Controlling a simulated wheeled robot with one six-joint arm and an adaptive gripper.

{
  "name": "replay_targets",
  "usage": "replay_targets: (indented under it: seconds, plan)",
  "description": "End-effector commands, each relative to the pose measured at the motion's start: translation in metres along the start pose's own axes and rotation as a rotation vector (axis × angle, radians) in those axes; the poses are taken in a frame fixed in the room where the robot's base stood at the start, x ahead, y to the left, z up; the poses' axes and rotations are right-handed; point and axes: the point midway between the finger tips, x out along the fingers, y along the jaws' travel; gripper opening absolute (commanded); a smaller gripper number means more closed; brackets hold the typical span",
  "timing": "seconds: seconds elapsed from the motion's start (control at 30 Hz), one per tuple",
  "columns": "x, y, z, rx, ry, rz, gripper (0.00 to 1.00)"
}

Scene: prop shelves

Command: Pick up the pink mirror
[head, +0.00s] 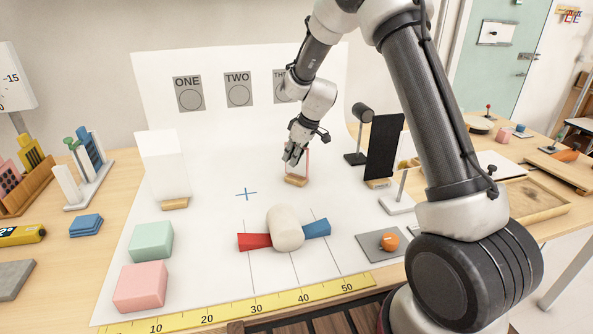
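The pink mirror (308,163) stands upright at the back middle of the white sheet. Its thin pink edge shows above a small wooden foot (296,181). My gripper (291,159) points down at the mirror's upper left part and overlaps it in the head view, hiding some of its face. The fingers are small here. I cannot tell whether they touch the mirror or how far apart they are.
A white panel (163,165) stands to the left and a black panel (384,147) to the right, near a dark lamp-like stand (361,118). In front lie a pale stone (285,228), a green block (151,242), a pink block (141,286) and an orange ball (389,242).

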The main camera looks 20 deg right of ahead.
Motion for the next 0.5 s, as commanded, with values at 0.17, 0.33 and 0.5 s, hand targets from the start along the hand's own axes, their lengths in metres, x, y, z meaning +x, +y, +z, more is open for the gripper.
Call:
replay_targets:
  seconds: [0.17,0.33,0.5]
  plan:
    - [-0.0001,0.0,-0.0001,0.0,0.0,0.0,0.0]
    - [-0.0003,0.0001,-0.0003,0.0,0.001,0.0,0.0]
    - [-0.0051,0.0002,-0.0026,-0.001,0.002,0.001,0.0]
